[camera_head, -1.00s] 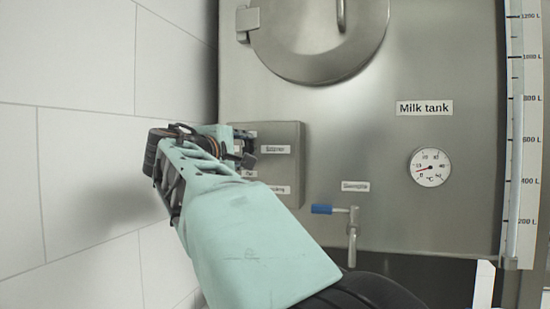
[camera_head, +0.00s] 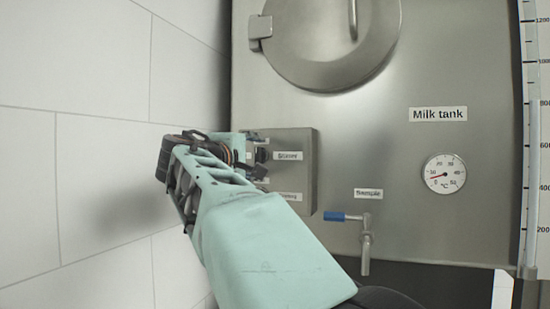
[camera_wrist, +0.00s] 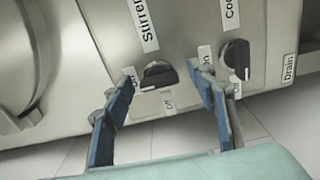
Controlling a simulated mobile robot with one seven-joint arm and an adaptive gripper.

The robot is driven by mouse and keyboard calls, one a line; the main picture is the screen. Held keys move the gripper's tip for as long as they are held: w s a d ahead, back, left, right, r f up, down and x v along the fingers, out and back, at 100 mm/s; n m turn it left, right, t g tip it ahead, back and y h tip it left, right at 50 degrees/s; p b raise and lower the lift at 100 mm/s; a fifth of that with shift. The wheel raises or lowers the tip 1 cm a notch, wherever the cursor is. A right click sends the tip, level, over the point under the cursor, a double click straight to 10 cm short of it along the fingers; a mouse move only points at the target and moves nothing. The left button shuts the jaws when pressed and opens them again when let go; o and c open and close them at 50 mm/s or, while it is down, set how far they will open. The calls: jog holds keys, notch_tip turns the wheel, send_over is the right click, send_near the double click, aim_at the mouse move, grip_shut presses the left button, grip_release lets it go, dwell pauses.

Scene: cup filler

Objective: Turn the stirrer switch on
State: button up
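The stirrer switch (camera_wrist: 158,75) is a black knob under the "Stirrer" label (camera_wrist: 143,22) in the wrist view. Small tags sit beside and below it. My gripper (camera_wrist: 161,72) is open and empty, with one blue-padded fingertip on each side of this knob in the picture. I cannot tell whether the pads touch it. In the head view my gripper (camera_head: 258,155) is at the left edge of the control box (camera_head: 307,175), by the stirrer label (camera_head: 288,155). There my gripper and arm hide most of the knobs.
A second black knob (camera_wrist: 236,57) sits just right of my right finger in the wrist view. The steel milk tank (camera_head: 450,50) carries a round lid (camera_head: 310,65), a gauge (camera_head: 444,173) and a tap with a blue handle (camera_head: 335,216). A tiled wall (camera_head: 80,60) is at left.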

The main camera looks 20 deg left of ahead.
jog(key=s, duration=1.2)
jog(key=shift+a, duration=0.45)
